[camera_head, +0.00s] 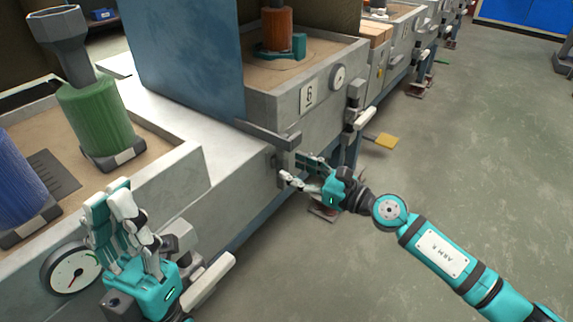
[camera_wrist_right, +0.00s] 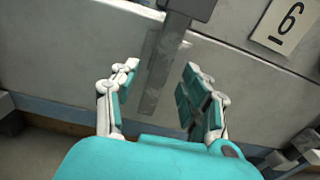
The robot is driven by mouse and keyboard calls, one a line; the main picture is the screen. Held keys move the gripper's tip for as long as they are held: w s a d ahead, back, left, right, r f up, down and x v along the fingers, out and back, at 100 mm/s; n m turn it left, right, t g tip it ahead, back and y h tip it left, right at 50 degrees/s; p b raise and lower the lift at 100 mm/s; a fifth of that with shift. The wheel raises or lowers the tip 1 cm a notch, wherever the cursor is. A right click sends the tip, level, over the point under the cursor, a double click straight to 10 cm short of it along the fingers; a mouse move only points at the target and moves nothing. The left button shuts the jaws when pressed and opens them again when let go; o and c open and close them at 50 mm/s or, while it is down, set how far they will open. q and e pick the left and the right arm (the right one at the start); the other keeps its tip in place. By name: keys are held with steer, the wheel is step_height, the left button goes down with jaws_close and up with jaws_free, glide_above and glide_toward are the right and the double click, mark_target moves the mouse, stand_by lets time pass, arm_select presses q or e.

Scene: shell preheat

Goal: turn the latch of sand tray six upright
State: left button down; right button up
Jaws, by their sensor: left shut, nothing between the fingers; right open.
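Sand tray six (camera_head: 262,108) has a plate marked 6 (camera_head: 308,95), which also shows in the right wrist view (camera_wrist_right: 284,22). A dark grey bar (camera_head: 266,133), seemingly the latch, lies roughly level along the tray's lower near corner in the head view. In the right wrist view a dark block (camera_wrist_right: 190,7) and a grey strip below it sit at the top middle. My right gripper (camera_head: 292,167) is open just below the bar's right end, its fingers either side of the strip; contact cannot be told. My left gripper (camera_head: 110,192) is shut and empty at lower left.
A near tray with a green cylinder (camera_head: 95,118) and a blue cylinder (camera_head: 18,185) stands at left. A dial (camera_head: 70,270) is beside my left gripper. A yellow pedal (camera_head: 386,142) sticks out beyond tray six. Floor (camera_head: 480,150) at right is clear.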

steer(key=v, duration=0.8)
steer(key=shift+s+d, duration=0.25)
